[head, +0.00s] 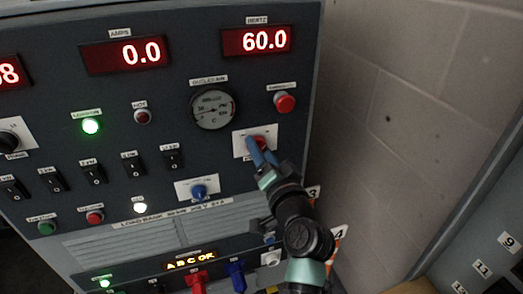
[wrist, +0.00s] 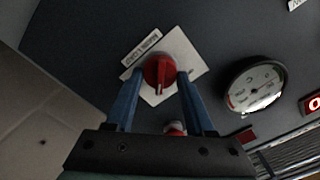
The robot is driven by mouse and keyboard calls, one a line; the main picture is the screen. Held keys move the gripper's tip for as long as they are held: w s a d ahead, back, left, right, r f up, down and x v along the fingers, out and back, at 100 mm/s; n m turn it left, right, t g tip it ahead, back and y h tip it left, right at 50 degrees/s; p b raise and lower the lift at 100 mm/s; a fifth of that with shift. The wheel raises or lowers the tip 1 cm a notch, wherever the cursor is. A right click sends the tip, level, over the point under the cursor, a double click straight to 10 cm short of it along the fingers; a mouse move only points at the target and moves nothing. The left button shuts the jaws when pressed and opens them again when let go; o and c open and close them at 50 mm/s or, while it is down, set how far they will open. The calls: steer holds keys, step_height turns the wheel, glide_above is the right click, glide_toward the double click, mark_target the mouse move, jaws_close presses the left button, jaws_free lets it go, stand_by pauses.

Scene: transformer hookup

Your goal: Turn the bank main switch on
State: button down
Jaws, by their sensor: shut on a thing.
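A red rotary switch (head: 260,140) sits on a white plate at the right of the dark panel, below the red push button. The same red switch (wrist: 159,70) shows in the wrist view, its raised ridge pointing down in that picture. A small label beside it is too blurred to read surely. My gripper (head: 259,150) reaches the switch from the lower right, and its blue fingers partly hide it in the head view. In the wrist view my gripper (wrist: 160,76) has one finger on each side of the red knob, shut on it.
A round dial gauge (head: 213,108) is left of the switch, and a red push button (head: 285,103) is above it. A blue knob (head: 199,192) and black rocker switches (head: 173,159) are lower left. The hertz display (head: 255,41) reads 60.0; amps (head: 124,54) reads 0.0. A block wall stands right.

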steer(key=shift+r, duration=0.1)
steer(key=shift+c, duration=1.4)
jaws_free()
steer(key=v, duration=1.3)
steer(key=shift+w, duration=0.1)
